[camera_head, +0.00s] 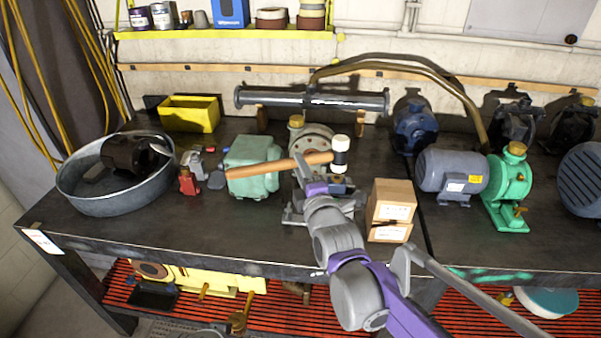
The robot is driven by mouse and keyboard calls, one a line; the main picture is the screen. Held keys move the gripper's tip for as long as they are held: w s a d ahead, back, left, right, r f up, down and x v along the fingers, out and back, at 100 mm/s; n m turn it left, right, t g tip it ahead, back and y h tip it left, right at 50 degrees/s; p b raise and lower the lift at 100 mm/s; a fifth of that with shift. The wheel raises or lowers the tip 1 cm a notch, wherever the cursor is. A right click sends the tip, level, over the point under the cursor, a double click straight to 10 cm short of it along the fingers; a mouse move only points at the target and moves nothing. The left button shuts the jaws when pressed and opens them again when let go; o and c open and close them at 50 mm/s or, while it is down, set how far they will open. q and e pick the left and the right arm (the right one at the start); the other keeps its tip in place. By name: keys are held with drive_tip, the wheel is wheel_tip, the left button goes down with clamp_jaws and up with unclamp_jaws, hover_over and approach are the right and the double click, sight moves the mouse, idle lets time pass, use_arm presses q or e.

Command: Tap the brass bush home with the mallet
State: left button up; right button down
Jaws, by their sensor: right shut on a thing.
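The mallet has a wooden handle (262,169) and a black head with white faces (340,157). My right gripper (304,170) is shut on the handle near the head and holds the mallet roughly level above the bench, with the head to the right. Behind the mallet stands a pale round housing (318,136), partly hidden by the mallet and gripper. A small brass-coloured piece (296,121) shows at its upper left; I cannot tell whether it is the brass bush or how it is seated. My left gripper is out of view.
A green gearbox (252,166) stands left of my gripper, cardboard boxes (391,208) close on its right. A grey motor (450,173) and green pump (509,187) stand further right. A metal tub (85,194) is at the left. The bench front (180,235) is clear.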

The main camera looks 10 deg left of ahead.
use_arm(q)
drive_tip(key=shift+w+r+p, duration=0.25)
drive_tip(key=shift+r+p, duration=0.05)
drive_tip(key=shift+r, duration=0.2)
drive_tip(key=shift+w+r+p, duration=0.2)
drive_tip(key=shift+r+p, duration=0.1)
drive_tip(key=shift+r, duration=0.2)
use_arm(e)
wheel_tip(320, 180, up, 7)
